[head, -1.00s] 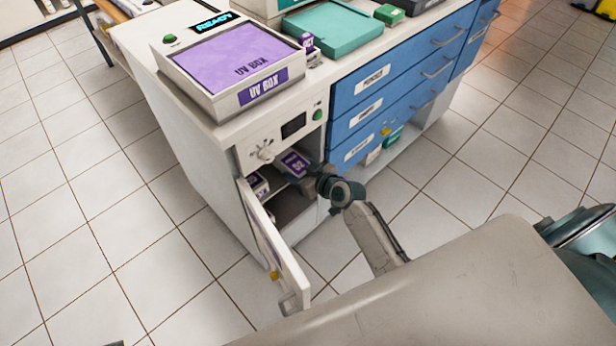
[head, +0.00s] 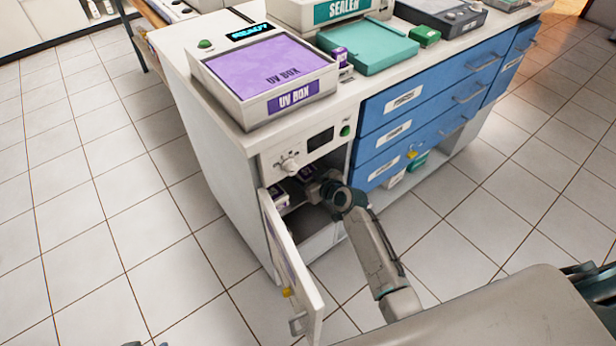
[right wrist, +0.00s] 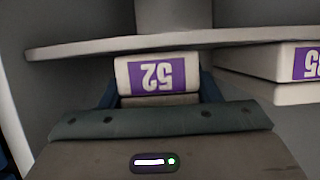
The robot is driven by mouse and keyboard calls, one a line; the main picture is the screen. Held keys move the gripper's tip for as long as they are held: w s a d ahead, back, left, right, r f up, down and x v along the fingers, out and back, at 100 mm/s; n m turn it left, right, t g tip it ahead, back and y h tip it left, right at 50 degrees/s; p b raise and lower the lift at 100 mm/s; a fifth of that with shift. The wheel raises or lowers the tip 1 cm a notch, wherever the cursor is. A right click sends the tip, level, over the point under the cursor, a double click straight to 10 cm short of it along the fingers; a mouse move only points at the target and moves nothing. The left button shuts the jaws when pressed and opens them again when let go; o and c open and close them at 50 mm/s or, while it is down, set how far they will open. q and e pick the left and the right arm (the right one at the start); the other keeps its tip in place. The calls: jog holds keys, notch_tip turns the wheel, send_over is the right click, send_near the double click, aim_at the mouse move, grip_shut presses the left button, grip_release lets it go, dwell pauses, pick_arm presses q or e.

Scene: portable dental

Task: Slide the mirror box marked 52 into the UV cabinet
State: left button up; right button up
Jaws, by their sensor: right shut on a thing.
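The mirror box marked 52 (right wrist: 157,75) is white with a purple label, upside down in the right wrist view. My right gripper (right wrist: 157,95) is shut on it, with a finger on either side. In the head view the gripper (head: 326,188) is at the open front of the UV cabinet (head: 285,160), and the box (head: 307,173) shows partly inside. In the right wrist view the box is just below a pale shelf edge (right wrist: 120,46). The cabinet door (head: 290,262) hangs open to the left. My left gripper cannot be made out.
Another white box with a purple label (right wrist: 290,72) sits inside to the right in the right wrist view; it shows at the left of the opening in the head view (head: 282,199). The blue drawers (head: 400,130) stand right of the opening. The floor in front is clear.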

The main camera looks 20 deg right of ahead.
jog(key=o, duration=1.3)
jog(key=shift+o, duration=0.2)
jog(key=shift+s, duration=0.1)
